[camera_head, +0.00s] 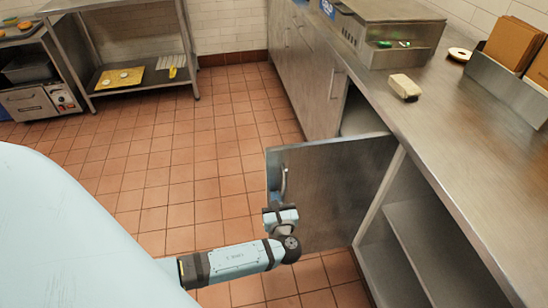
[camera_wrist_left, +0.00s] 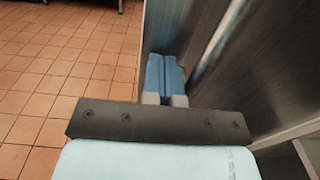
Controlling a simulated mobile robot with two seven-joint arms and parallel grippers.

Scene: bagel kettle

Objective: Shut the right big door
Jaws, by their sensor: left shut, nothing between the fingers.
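The right big door (camera_head: 335,190) is a grey metal panel standing open, swung out from the counter front across the aisle. Its upright bar handle (camera_head: 284,181) is near its free left edge. The handle also shows in the left wrist view as a pale bar (camera_wrist_left: 217,38) along the door face. My left gripper (camera_head: 273,202) is low beside the door's free edge, near the handle. In the left wrist view its blue fingers (camera_wrist_left: 165,75) are together and empty, close to the door. Whether they touch the door I cannot tell. My right gripper is not in view.
The cabinet opening (camera_head: 357,112) lies behind the door. A closed door with a handle (camera_head: 334,85) is farther along. An open shelf (camera_head: 430,225) is on the near side. The counter (camera_head: 440,125) holds a sponge-like block (camera_head: 404,87). The tiled floor (camera_head: 190,160) to the left is clear.

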